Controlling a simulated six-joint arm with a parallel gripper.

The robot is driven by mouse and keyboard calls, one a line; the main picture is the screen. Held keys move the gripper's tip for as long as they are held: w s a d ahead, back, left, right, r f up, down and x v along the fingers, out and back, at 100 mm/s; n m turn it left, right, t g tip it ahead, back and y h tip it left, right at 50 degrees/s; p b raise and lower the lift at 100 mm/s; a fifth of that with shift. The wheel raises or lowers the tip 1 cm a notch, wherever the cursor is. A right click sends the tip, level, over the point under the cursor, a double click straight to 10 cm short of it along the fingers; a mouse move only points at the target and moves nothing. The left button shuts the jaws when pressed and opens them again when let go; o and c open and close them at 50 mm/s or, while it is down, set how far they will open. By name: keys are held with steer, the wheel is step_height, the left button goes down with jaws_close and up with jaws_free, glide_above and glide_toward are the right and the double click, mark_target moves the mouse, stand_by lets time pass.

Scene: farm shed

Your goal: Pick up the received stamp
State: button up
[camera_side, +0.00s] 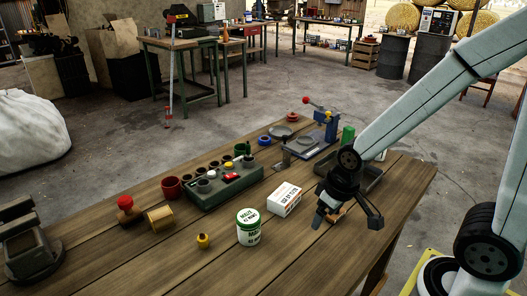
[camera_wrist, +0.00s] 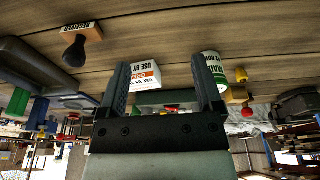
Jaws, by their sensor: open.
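The received stamp (camera_wrist: 86,33) shows at the upper left of the wrist view, a wooden block with a dark rounded handle, lettering on its side. In the side view a small tan part, likely this stamp (camera_side: 336,214), shows behind my gripper (camera_side: 346,216); the rest is hidden. My gripper is open, above the right part of the table. In the wrist view the stamp lies left of both fingers of my gripper (camera_wrist: 163,73), outside the jaws, which hold nothing.
A white box (camera_side: 284,199) and a green-lidded jar (camera_side: 248,227) stand left of my gripper. A dark tray (camera_side: 370,180) is behind it. A grey-green rack (camera_side: 225,187) with cups, a red-knobbed stamp (camera_side: 128,208) and a small yellow piece (camera_side: 203,240) are farther left. The front table area is bare.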

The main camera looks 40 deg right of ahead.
steer(key=shift+r, duration=0.2)
steer(key=shift+w+v, duration=0.55)
steer(key=shift+v, duration=1.8)
steer(key=d+m+t+y, duration=0.8)
steer(key=d+m, duration=0.9)
steer(key=m, duration=0.8)
steer(key=f, duration=1)
steer(key=shift+s+a, duration=0.15)
steer(key=shift+s, duration=0.25)
